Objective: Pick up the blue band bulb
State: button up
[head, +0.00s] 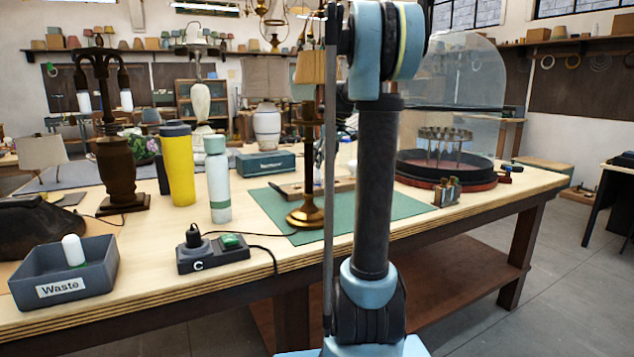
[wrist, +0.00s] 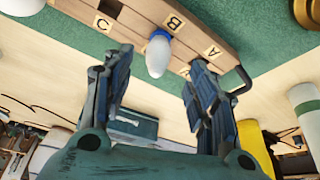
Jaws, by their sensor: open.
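The blue band bulb (wrist: 157,56) is in the wrist view, a white bulb with a blue band at its base. It stands at the place marked B on a wooden rack (wrist: 214,46). My gripper (wrist: 161,66) is open, with one finger on each side of the bulb in the picture. I see gaps between bulb and fingers, and cannot tell how deep the bulb sits between them. In the head view the rack (head: 335,186) shows partly behind the brass lamp; the bulb and my gripper are hidden there.
The rack lies on a green mat (head: 268,203). A brass lamp (head: 307,150), a white bottle (head: 217,180) and a yellow tumbler (head: 178,165) stand nearby. A socket box (head: 212,258) and a waste bin (head: 100,283) are at the front left. A glass-domed stand (head: 445,170) is at right.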

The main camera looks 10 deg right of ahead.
aim_at(317, 176)
jog(key=shift+x, duration=4.1)
jog(key=shift+w+d, duration=0.1)
jog(key=c, duration=1.1)
